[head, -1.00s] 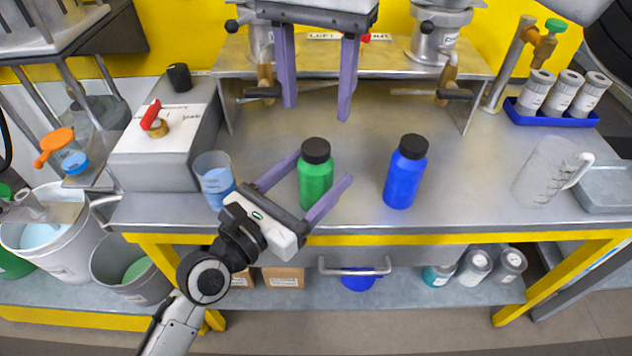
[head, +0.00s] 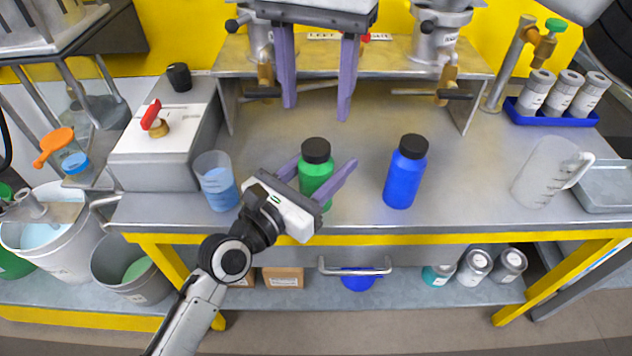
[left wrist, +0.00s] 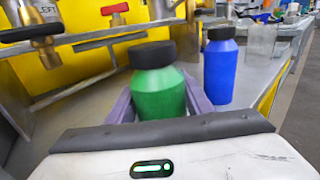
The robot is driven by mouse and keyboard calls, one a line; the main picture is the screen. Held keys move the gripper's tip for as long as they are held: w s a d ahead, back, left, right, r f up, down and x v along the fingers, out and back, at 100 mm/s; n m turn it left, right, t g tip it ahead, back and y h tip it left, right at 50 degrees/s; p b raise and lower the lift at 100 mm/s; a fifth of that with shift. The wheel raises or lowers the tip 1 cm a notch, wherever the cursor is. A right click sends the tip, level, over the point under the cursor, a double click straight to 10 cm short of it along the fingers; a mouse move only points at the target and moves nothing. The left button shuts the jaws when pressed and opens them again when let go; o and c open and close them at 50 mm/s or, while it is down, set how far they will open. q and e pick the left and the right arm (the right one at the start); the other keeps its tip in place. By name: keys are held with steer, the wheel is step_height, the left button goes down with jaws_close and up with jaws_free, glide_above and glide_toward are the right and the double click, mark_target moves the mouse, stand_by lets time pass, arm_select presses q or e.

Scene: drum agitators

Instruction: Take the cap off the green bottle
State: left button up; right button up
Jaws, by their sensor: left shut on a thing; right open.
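The green bottle (head: 316,177) stands upright on the steel bench, with its black cap (head: 316,150) on. My left gripper (head: 318,176) is shut on the green bottle's body, one purple finger on each side, below the cap. In the left wrist view the green bottle (left wrist: 158,95) sits between the fingers, its black cap (left wrist: 152,55) above them. My right gripper (head: 317,105) is open and empty, fingers pointing down, above and behind the green bottle.
A blue bottle (head: 405,178) with a black cap stands to the right. A beaker of blue liquid (head: 217,186) stands left of my left gripper. A clear jug (head: 545,172) is farther right. Two metal valves hang over the back of the bench.

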mark_target(316, 146)
steer(key=m, duration=1.3)
steer(key=shift+m, duration=0.4)
steer(key=m, duration=0.8)
steer(key=shift+m, duration=0.4)
steer(key=m, duration=1.7)
steer(key=shift+m, duration=0.3)
steer(key=m, duration=0.8)
steer(key=shift+m, duration=0.4)
steer(key=shift+f, duration=4)
